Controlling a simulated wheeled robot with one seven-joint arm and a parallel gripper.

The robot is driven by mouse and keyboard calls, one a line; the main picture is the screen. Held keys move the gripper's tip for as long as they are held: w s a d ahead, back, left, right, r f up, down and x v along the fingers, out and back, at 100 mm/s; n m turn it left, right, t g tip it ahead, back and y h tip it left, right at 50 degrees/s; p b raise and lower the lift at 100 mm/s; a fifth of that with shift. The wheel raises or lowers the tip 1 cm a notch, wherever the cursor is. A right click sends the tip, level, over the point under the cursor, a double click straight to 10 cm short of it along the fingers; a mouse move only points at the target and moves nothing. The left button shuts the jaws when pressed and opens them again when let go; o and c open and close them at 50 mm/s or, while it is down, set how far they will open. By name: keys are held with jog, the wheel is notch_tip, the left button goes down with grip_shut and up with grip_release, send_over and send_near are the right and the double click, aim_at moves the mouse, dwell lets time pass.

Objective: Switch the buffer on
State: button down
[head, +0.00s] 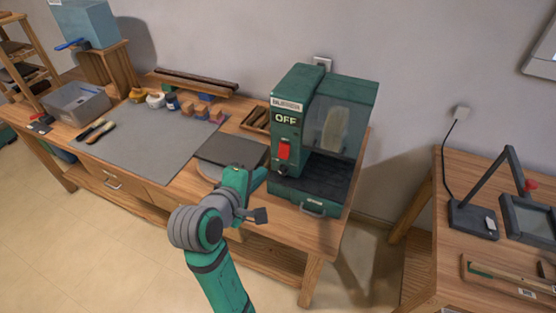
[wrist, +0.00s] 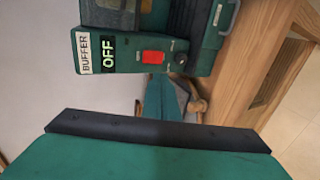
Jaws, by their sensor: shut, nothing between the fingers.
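The buffer (head: 300,95) is a green machine at the right end of the workbench, with a clear window over a pale wheel. Its front panel carries a BUFFER label, a sign reading OFF (head: 286,119) and a red switch (head: 284,149). In the wrist view the buffer panel (wrist: 122,62) lies sideways at the top, with the red switch (wrist: 153,57) in plain sight. My gripper (head: 262,177) is shut and empty, in front of the machine, lower than the switch and left of it in the head view. Contact with the machine cannot be told.
The workbench holds a grey mat (head: 150,135), brushes, small pots, blocks and a dark flat pad (head: 232,150). A drawer handle (head: 312,209) sticks out at the buffer's base. A second table (head: 450,250) with a lamp stands right, beyond a floor gap.

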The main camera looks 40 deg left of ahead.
jog(key=shift+w+f, duration=0.1)
send_near(282, 156)
jog(key=x, duration=0.5)
jog(key=shift+w+d, duration=0.2)
jog(key=shift+w, duration=0.05)
jog(key=shift+w+a+f, duration=0.1)
jog(key=shift+w+f, duration=0.2)
jog(key=shift+w, duration=0.15)
jog(key=shift+a, duration=0.15)
jog(key=shift+s, duration=0.1)
